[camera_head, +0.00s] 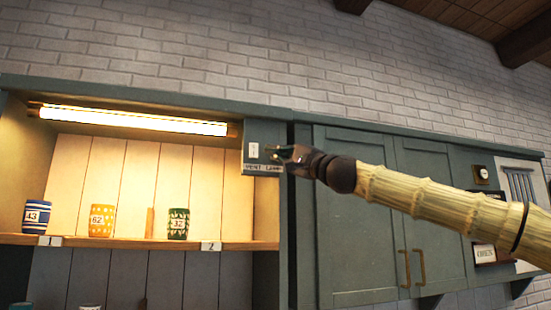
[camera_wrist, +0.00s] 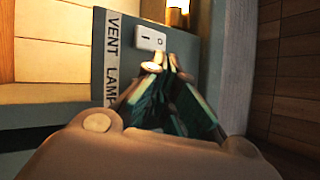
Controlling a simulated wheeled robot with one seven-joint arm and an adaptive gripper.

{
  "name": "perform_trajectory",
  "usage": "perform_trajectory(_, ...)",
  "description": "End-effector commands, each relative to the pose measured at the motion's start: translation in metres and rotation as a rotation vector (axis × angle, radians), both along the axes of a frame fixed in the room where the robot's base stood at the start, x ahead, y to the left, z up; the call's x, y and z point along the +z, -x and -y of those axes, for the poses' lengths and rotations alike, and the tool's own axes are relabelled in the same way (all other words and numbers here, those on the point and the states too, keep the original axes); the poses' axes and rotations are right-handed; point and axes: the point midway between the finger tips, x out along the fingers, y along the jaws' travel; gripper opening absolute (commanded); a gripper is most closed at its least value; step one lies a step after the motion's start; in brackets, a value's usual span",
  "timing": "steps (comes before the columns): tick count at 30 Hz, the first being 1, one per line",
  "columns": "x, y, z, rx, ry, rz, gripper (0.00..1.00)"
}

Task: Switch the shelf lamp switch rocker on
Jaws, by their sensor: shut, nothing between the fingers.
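The switch panel (camera_head: 246,133) is on the green cabinet side at the right end of the lit shelf. A white rocker plate (camera_head: 253,150) shows above the word VENT on the label (camera_head: 262,169); the plate is also in the wrist view (camera_wrist: 150,38). The word LAMP is beside VENT, and the spot above it is hidden behind my gripper (camera_head: 274,153). The shelf lamp tube (camera_head: 130,120) glows bright. My gripper is shut and empty, its fingertips at the panel, also in the wrist view (camera_wrist: 164,60). I cannot tell whether they touch the rocker.
A blue striped cup (camera_head: 36,215), an orange cup (camera_head: 101,220) and a green cup (camera_head: 178,223) stand on the shelf (camera_head: 130,242). Closed green cabinet doors (camera_head: 360,230) lie below my arm. The space in front of the shelf looks clear.

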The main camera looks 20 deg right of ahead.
Motion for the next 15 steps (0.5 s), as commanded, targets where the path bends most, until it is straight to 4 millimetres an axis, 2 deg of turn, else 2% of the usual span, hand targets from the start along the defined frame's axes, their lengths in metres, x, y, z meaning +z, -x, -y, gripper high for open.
perform_trajectory(15, 0.001, 0.0084, 0.0003, 0.0, 0.0, 0.0, 0.0)
